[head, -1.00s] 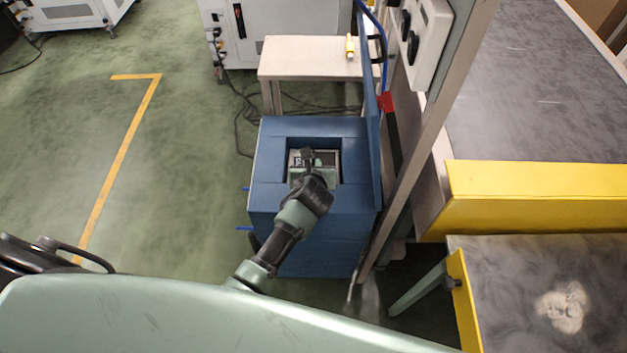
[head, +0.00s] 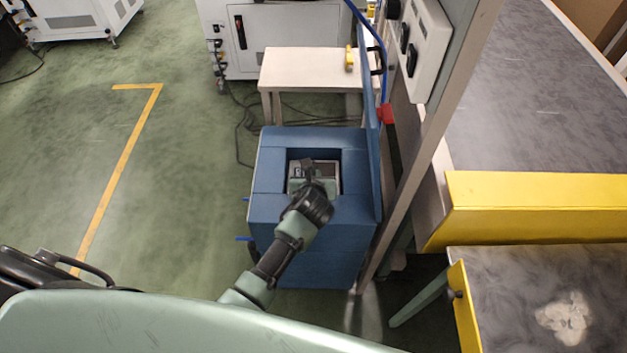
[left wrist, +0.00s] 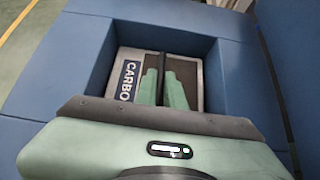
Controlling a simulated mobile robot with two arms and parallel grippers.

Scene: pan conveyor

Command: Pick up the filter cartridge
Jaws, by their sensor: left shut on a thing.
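The filter cartridge (head: 297,170) is a grey block that sits down in the square opening of a blue housing (head: 268,160). In the left wrist view the cartridge (left wrist: 127,80) shows a dark label with the letters "CARBO". A narrow black handle stands up from its middle. My left gripper (head: 312,180) reaches into the opening from above. In the left wrist view my left gripper (left wrist: 161,85) has its two green fingers closed on the black handle. The cartridge's lower part is hidden in the housing. My right gripper is in neither view.
A blue raised panel (head: 371,170) stands along the housing's right side, close to a metal post (head: 430,150). A white table (head: 305,68) with a small yellow item stands behind. A yellow-edged conveyor (head: 540,190) is at the right. The floor at the left is clear.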

